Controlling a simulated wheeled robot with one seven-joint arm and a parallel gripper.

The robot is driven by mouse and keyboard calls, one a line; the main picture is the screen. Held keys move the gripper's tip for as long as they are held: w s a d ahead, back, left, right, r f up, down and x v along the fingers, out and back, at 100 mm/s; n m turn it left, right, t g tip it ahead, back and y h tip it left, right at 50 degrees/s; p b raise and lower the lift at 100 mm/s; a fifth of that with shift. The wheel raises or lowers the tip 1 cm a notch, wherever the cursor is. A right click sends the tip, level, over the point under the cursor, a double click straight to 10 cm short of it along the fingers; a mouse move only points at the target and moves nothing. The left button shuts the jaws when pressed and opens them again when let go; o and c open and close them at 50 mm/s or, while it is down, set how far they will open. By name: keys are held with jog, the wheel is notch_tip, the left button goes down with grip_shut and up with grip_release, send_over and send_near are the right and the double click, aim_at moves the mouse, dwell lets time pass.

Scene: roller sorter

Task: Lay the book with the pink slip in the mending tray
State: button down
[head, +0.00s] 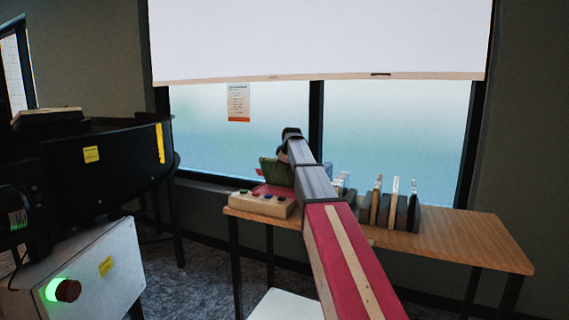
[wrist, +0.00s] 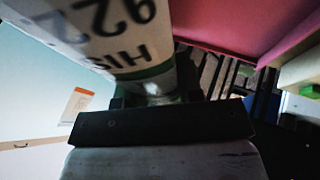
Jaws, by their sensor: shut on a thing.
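My gripper (wrist: 155,98) is shut on a book (wrist: 110,30), whose pale spine label reads "922 HIS" upside down in the wrist view. A green band crosses the label's lower end. A green object (head: 276,171), perhaps the held book, shows beside the arm's end. A red tray (head: 268,189) lies just below it; a pink-red surface (wrist: 235,22) in the wrist view may be its wall. Whether book and tray touch is unclear.
Several upright books between dark supports (head: 390,208) stand right of my arm. The wooden table's (head: 470,240) right end is clear. A black machine (head: 90,150) stands at the left.

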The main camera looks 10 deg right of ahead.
jog(key=c, duration=0.7)
grip_release()
jog(key=v, duration=0.9)
dwell(0.6)
